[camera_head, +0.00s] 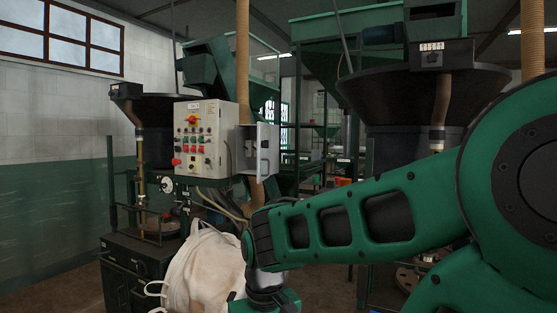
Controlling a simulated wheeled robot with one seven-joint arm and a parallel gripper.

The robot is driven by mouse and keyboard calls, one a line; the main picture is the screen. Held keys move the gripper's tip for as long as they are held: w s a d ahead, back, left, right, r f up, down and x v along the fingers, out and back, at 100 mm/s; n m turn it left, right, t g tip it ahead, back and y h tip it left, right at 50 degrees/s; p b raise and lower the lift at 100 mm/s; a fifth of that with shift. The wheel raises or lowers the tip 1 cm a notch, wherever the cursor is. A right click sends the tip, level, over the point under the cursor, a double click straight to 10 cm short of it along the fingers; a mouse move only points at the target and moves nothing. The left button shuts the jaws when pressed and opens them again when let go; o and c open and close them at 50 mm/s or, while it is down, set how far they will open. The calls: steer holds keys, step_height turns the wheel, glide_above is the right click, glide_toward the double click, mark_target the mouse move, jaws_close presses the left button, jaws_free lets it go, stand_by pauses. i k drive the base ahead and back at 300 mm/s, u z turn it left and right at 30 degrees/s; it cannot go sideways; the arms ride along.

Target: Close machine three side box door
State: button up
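A light grey control box (193,153) with red, green and black buttons and knobs is at the left of centre. On its right side is a small side box (247,146), and its interior shows. The side box door (267,149) is a grey panel standing open, swung out to the right of the box. My green arm reaches in from the right and bends down at its wrist, below and to the right of the door and apart from it in the picture. The fingers of my gripper do not show; they are below the frame or hidden.
A white bulk bag (206,270) hangs below the control box, with cables (217,204) just above it. A dark green cabinet (132,273) stands at the left. A beige vertical hose (243,60) runs behind the box. Large black hoppers (398,91) stand at the back right.

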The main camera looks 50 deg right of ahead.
mark_target(263, 130)
steer(key=k, duration=0.55)
steer(key=z, duration=1.2)
steer(key=i, duration=1)
steer(key=u, duration=0.25)
